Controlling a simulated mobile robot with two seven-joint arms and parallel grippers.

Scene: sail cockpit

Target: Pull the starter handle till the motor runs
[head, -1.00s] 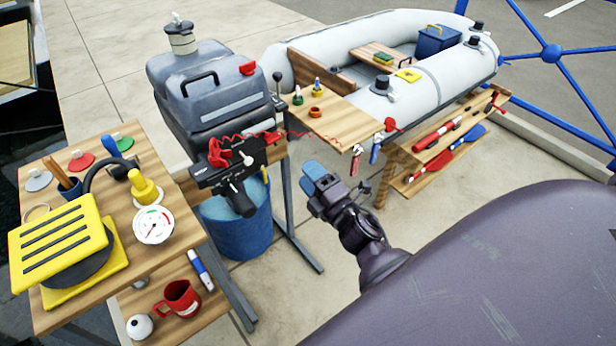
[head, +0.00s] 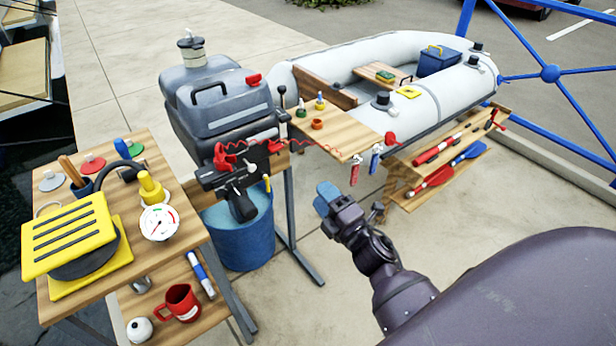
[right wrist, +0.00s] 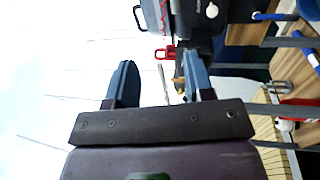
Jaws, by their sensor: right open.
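The grey outboard motor (head: 215,118) stands upright on a wooden mount in the head view, with a black carry handle on its cowl. A red handle also shows in the right wrist view (right wrist: 165,53), ahead of the fingers. My right gripper (head: 326,197) is in front and to the right of the motor, apart from it. In the right wrist view its two fingers (right wrist: 160,85) stand wide apart with nothing between them. My left gripper is not in view.
A wooden bench (head: 190,240) at left holds a yellow slatted item, a gauge and a red mug below. A blue bucket (head: 245,235) stands under the motor. A red coiled cord (head: 310,148) runs toward a side board beside the grey dinghy (head: 440,95). Paving before the bucket is clear.

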